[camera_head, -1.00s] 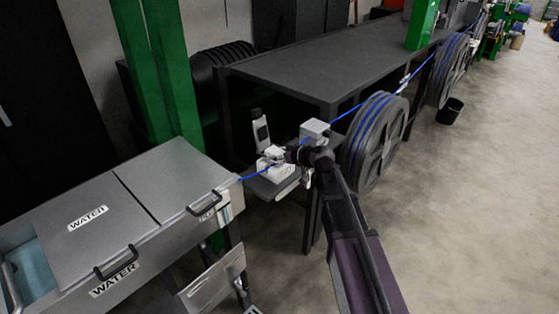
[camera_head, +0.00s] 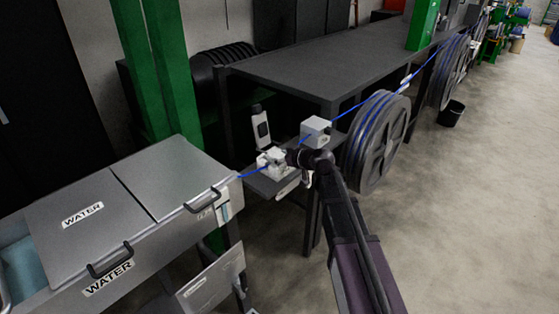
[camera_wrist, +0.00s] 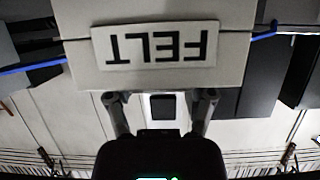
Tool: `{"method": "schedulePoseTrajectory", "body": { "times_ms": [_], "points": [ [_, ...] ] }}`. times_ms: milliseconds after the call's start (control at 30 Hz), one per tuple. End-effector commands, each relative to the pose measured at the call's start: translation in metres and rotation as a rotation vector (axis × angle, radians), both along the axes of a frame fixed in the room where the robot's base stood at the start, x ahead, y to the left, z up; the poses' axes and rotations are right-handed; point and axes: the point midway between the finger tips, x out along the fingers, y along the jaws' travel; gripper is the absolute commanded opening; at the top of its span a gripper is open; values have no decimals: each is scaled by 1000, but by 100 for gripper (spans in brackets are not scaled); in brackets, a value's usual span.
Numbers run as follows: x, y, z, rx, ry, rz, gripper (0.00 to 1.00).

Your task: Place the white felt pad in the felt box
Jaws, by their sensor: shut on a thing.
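The felt box (camera_wrist: 230,60) fills the upper middle of the wrist view, with its FELT label (camera_wrist: 155,45) upside down. In the head view the small white felt box (camera_head: 272,160) sits on the low shelf, with the blue cable at it. My gripper (camera_wrist: 161,95) has its fingers apart at the box's edge, their tips partly behind it. In the head view my dark gripper (camera_head: 290,157) is right beside the box. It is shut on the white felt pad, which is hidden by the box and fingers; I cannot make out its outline.
The blue cable (camera_head: 252,173) runs from the water tank (camera_head: 165,180) past a grey box (camera_head: 316,129) to the reels (camera_head: 377,142). A white device with a dark screen (camera_head: 261,127) stands behind the felt box. Open floor lies right.

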Motion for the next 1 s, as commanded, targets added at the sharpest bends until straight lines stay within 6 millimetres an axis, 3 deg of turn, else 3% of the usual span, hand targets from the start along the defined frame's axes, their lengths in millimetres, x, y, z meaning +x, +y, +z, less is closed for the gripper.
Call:
{"method": "schedulePoseTrajectory", "body": {
  "times_ms": [467,500,567,1000],
  "points": [
    [0,-1,-4,0,0,-1,45],
    [0,-1,-3,0,0,-1,82],
    [0,-1,-3,0,0,-1,100],
    [0,-1,-3,0,0,-1,100]
  ]
}}
